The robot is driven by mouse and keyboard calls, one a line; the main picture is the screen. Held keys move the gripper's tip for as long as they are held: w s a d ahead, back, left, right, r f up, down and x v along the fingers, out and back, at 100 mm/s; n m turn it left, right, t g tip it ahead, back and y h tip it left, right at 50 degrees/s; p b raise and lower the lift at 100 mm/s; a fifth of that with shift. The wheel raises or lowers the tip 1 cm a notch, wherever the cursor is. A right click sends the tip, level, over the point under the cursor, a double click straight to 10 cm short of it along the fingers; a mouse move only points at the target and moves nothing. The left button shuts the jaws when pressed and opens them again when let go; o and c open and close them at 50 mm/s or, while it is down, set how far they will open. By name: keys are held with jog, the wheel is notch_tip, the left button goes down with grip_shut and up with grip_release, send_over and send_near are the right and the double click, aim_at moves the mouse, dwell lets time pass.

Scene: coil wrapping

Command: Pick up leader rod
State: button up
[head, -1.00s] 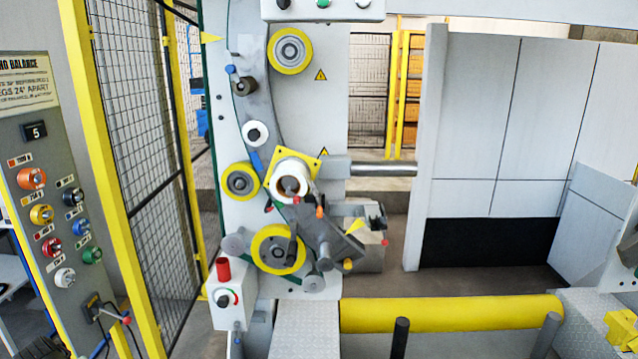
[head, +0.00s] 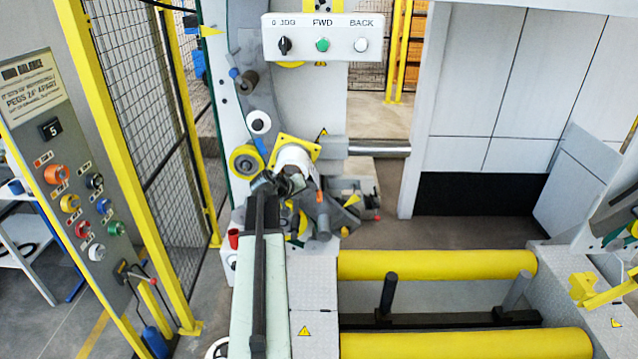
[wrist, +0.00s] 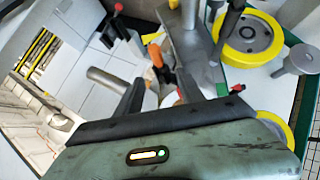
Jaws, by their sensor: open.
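My gripper (head: 284,184) is at the front of the white machine, by the white roll (head: 294,158) on its yellow square plate. In the wrist view its two dark fingers (wrist: 160,92) are spread apart, with nothing visibly clamped between them. An orange-tipped part (wrist: 155,54) shows beyond and between the fingers; it also appears right of my gripper in the head view (head: 319,196). I cannot tell whether this is the leader rod. My arm and gripper hide part of the machine's lower area, and no separate rod is clearly identifiable.
A yellow-rimmed wheel (wrist: 247,38) and a metal post (wrist: 286,60) stand close on the right in the wrist view. Yellow rollers (head: 430,264) lie at right. A button box (head: 321,37) hangs above. A control panel (head: 75,185) and mesh fence (head: 135,120) stand left.

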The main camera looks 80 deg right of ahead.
aim_at(318, 192)
jog(key=b+x, duration=0.4)
jog(key=x, duration=0.4)
jog(key=shift+s+a+f, duration=0.1)
jog(key=shift+s+a, duration=0.1)
jog(key=shift+a+r, duration=0.1)
jog(key=shift+r, duration=0.1)
grip_shut()
